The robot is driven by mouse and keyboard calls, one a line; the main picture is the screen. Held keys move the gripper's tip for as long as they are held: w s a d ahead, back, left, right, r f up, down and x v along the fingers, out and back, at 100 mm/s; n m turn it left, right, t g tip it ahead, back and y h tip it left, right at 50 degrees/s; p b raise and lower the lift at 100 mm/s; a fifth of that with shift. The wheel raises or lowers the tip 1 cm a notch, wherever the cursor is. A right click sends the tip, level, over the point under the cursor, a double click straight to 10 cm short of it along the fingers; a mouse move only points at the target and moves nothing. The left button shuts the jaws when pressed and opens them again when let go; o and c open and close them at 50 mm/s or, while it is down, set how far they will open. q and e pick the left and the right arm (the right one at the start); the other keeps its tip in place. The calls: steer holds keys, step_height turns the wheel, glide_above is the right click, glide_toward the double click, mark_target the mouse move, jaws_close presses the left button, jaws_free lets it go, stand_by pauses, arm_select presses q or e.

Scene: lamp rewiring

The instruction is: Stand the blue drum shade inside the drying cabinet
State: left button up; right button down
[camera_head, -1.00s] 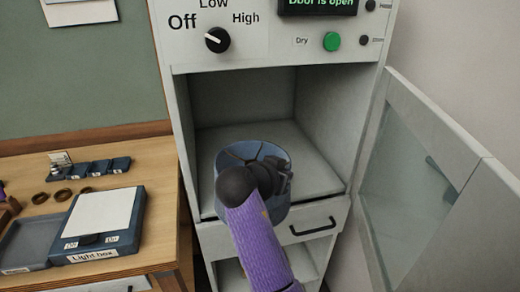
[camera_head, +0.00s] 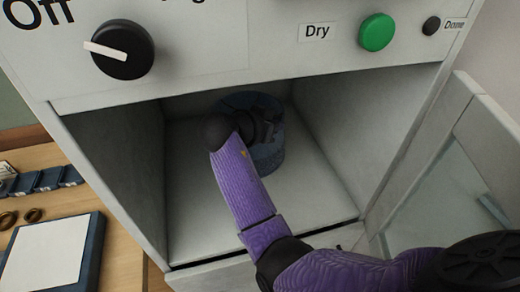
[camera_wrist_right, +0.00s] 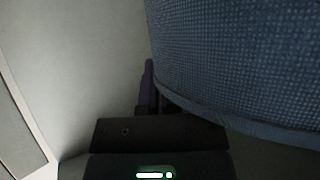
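The blue drum shade (camera_head: 268,158) is upright inside the drying cabinet (camera_head: 185,215), towards the back of its open compartment. My right gripper (camera_head: 266,124) reaches in from the front and is shut on the near side of the shade's upper rim; my wrist partly hides the shade. In the right wrist view the shade's woven blue wall (camera_wrist_right: 245,65) fills the upper right, with a dark finger (camera_wrist_right: 147,85) against its edge. I cannot tell whether the shade's bottom touches the cabinet floor. My left gripper is out of view.
The cabinet door (camera_head: 445,190) stands open on the right, close to my right arm. A control panel with a black knob (camera_head: 122,50) and green Dry button (camera_head: 377,32) is above the opening. A light box (camera_head: 48,258) lies on the wooden table at left.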

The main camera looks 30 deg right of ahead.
mark_target(267, 149)
step_height(267, 149, down, 6)
steer(key=shift+s+f+b, duration=0.15)
steer(key=shift+f+b, duration=0.05)
steer(key=shift+b, duration=0.2)
steer(key=shift+f, duration=0.2)
steer(key=c, duration=0.8)
jaws_free()
steer(key=shift+r, duration=0.1)
steer(key=shift+r, duration=0.1)
